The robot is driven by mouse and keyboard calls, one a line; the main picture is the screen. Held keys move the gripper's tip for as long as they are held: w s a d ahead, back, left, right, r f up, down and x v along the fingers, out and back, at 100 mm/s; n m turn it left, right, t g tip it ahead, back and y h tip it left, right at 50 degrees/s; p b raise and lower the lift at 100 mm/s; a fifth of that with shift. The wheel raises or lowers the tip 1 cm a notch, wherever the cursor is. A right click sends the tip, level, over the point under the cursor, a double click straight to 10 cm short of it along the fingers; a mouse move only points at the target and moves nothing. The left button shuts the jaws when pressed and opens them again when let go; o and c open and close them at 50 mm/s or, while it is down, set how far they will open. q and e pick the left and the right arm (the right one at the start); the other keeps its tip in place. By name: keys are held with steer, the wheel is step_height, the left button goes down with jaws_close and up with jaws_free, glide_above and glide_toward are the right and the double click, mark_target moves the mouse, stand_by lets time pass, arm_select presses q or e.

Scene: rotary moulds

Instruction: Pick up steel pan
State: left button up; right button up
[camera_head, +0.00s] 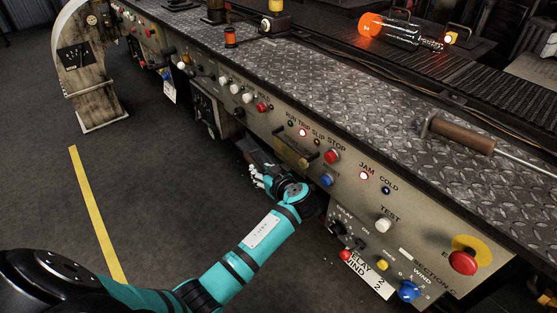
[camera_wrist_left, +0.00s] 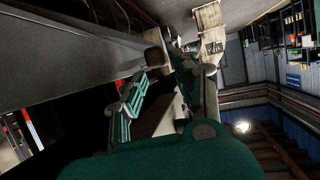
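I cannot make out a steel pan for certain in either view. My left gripper (camera_head: 264,172) is at the front of the machine, just below the RUN, TRIP, SLIP and STOP lamps and buttons. In the left wrist view the fingers of my left gripper (camera_wrist_left: 166,85) stand apart, with teal pads and a dark gap between them. I cannot tell whether anything lies in that gap. Some pale bits show beside the gripper in the head view, too small to identify. My right gripper is not in view.
The machine's front panel (camera_head: 345,190) runs diagonally, with knobs and a red stop button (camera_head: 463,262). A tread-plate top (camera_head: 330,105) carries a wooden-handled rod (camera_head: 460,134).

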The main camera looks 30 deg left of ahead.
mark_target(256, 166)
arm_select(q)
steer(key=shift+w+a+f, duration=0.1)
steer(key=shift+a, duration=0.15)
steer(key=x, duration=0.4)
steer(key=shift+w+a+f+b, duration=0.1)
steer(key=shift+w+a+b, duration=0.1)
steer(key=shift+b, duration=0.2)
jaws_close()
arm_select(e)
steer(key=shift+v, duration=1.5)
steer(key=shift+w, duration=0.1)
